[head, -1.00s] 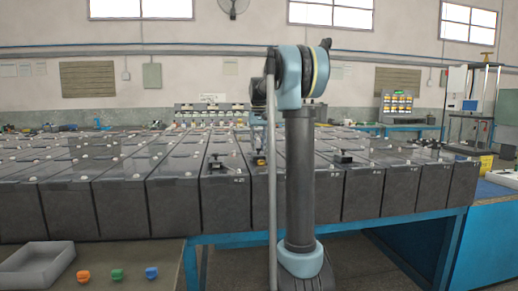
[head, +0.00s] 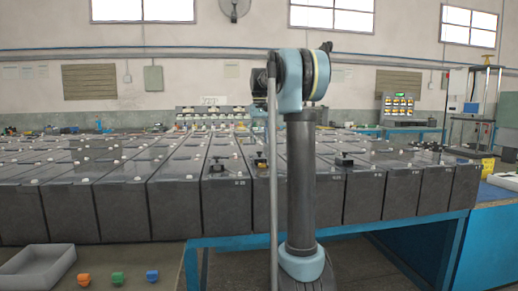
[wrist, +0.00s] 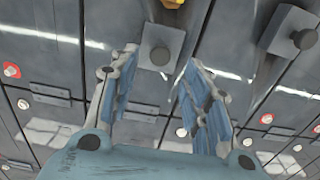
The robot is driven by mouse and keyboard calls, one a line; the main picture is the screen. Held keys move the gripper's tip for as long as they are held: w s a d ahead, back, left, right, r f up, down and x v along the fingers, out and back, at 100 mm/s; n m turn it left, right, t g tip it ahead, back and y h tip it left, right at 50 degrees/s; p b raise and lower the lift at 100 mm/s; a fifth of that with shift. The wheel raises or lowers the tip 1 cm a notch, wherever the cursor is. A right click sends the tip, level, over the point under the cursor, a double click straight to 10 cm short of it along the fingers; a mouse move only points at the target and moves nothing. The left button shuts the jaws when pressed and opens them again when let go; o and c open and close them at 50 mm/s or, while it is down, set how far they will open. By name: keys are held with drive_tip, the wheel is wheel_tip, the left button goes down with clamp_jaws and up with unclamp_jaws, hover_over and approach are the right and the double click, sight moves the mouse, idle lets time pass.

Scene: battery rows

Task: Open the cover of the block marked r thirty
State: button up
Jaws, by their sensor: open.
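Dark battery blocks stand in rows on a blue bench. Their front labels are too small to read surely, so I cannot tell which is r thirty. In the head view, a block left of my arm (head: 226,205) bears a dark raised fitting (head: 217,166); a narrower visible block (head: 261,200) beside it has a yellow-orange spot on top. In the wrist view my gripper (wrist: 160,58) is open, its two blue-padded fingers spread on either side of a grey square fitting with a dark knob (wrist: 159,56). Contact cannot be told.
Another grey fitting with a dark knob (wrist: 303,39) is to the right in the wrist view, with several red and white caps around. A grey tray (head: 38,272) and orange, green and blue small pieces (head: 118,279) lie at the front left.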

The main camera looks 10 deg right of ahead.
wheel_tip(320, 180, up, 7)
idle(0.3)
